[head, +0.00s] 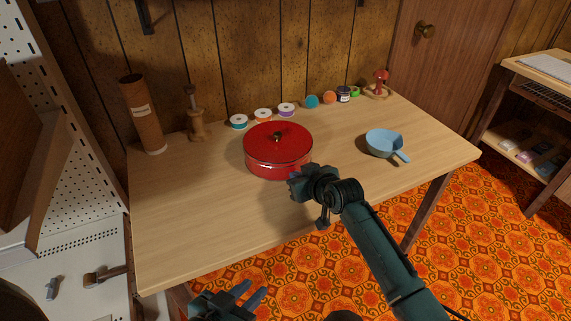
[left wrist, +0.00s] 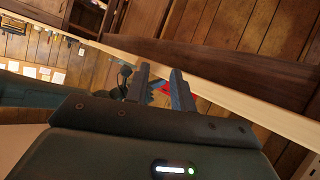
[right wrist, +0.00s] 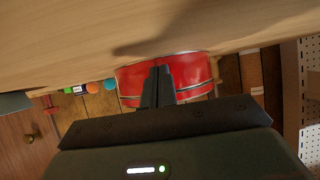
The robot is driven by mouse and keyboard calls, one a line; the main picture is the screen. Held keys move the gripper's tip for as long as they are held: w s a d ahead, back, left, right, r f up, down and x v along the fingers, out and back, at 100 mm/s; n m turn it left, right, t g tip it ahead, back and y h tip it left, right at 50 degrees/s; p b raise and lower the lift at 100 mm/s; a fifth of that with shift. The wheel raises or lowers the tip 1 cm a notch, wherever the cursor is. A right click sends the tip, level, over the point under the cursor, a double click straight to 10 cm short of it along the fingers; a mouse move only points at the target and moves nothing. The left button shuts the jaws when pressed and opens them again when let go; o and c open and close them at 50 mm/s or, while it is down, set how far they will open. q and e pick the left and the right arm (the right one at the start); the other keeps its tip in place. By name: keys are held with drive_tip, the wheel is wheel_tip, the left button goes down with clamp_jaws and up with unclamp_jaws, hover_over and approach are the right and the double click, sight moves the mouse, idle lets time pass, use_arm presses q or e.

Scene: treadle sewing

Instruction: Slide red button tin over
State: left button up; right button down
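The red button tin (head: 278,152) is round and lidded, with a dark knob on top. It stands upright on the wooden table (head: 200,215), left of the table's middle. My right gripper (head: 296,181) is at the tin's front right side, low over the table. Its fingers look closed together with nothing between them. In the right wrist view the fingertips (right wrist: 158,75) overlap the tin's red side (right wrist: 190,72); I cannot tell whether they touch it. My left gripper (head: 252,294) is open and empty, in front of the table's near edge. It also shows in the left wrist view (left wrist: 159,80).
A light blue pan (head: 380,143) stands to the right. Several ribbon spools (head: 263,115) and small jars line the back. A brown tube (head: 143,115) and a wooden stand (head: 196,120) are at the back left. The table's front left is clear.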

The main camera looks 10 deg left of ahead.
sight(292, 167)
drive_tip(key=shift+w+a+b, duration=0.35)
drive_tip(key=shift+w, duration=0.05)
drive_tip(key=shift+w+a+b, duration=0.25)
drive_tip(key=shift+w+b, duration=0.05)
drive_tip(key=shift+b, duration=0.1)
drive_tip(key=shift+w+a+f+b, duration=0.1)
drive_tip(key=shift+w+a+b, duration=0.8)
drive_tip(key=shift+b, duration=0.35)
drive_tip(key=shift+w+a+b, duration=0.2)
drive_tip(key=shift+w+b, duration=0.2)
drive_tip(key=shift+b, duration=0.1)
drive_tip(key=shift+w+a+b, duration=0.35)
drive_tip(key=shift+w+b, duration=0.1)
drive_tip(key=shift+b, duration=0.2)
use_arm(q)
drive_tip(key=shift+s+a+r+t, duration=0.3)
drive_tip(key=shift+s+a+t, duration=0.1)
drive_tip(key=shift+a+t, duration=0.25)
drive_tip(key=shift+s+a+r+t, duration=0.35)
drive_tip(key=shift+a+t, duration=0.2)
drive_tip(key=shift+a, duration=0.1)
use_arm(e)
drive_tip(key=shift+w+a, duration=0.1)
